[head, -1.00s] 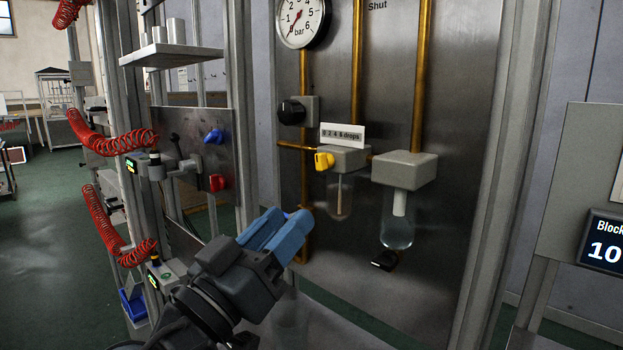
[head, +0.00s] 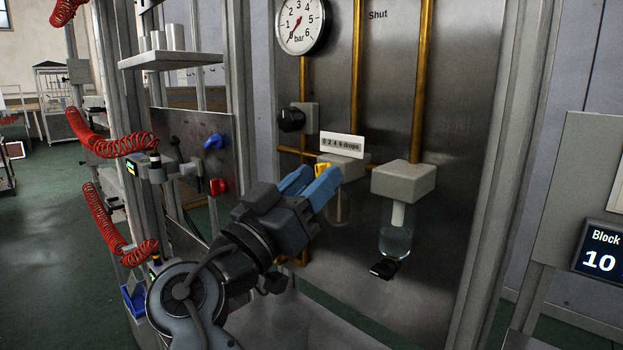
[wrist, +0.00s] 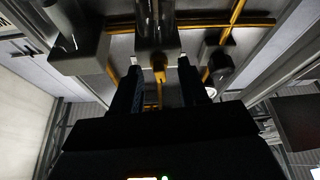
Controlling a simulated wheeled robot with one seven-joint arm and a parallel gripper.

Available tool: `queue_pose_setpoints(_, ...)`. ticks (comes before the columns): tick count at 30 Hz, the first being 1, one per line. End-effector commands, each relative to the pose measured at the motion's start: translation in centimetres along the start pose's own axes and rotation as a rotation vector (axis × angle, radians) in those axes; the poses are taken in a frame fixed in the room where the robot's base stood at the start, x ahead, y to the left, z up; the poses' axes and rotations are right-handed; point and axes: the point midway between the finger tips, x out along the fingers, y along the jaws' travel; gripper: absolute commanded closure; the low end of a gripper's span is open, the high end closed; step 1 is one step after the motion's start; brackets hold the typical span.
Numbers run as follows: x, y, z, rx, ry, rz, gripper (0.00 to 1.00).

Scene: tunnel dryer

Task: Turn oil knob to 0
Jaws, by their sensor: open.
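The yellow oil knob (head: 323,170) sits on the front of a grey block (head: 344,166) with a clear bowl below it, under a label reading "0 2 4 6 drops" (head: 342,145). My gripper (head: 311,186) has blue fingers and is open, right at the knob in the head view, partly hiding it and the bowl. In the wrist view the yellow knob (wrist: 160,68) shows between the tips of my open fingers (wrist: 160,80). I cannot tell whether either finger touches it. The knob's exact pointing is too small to read.
A second grey block with a clear bowl (head: 403,181) and black drain tap (head: 384,269) is just right of my gripper. A black knob (head: 291,119) and pressure gauge (head: 301,25) are above. Red (head: 217,186) and blue (head: 214,141) handles are at left.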

Motion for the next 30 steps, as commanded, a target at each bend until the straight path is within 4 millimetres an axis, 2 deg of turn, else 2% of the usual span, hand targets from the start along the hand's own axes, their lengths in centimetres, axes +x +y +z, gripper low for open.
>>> queue_pose_setpoints(4, -0.01, 0.0, 0.03, 0.0, 0.0, 0.0, 0.56)
queue_pose_setpoints(18, -0.04, 0.0, 0.02, 0.0, 0.0, 0.0, 1.0)
queue_pose_setpoints(30, -0.03, 0.08, 0.02, -0.032, 0.0, -0.014, 1.0)
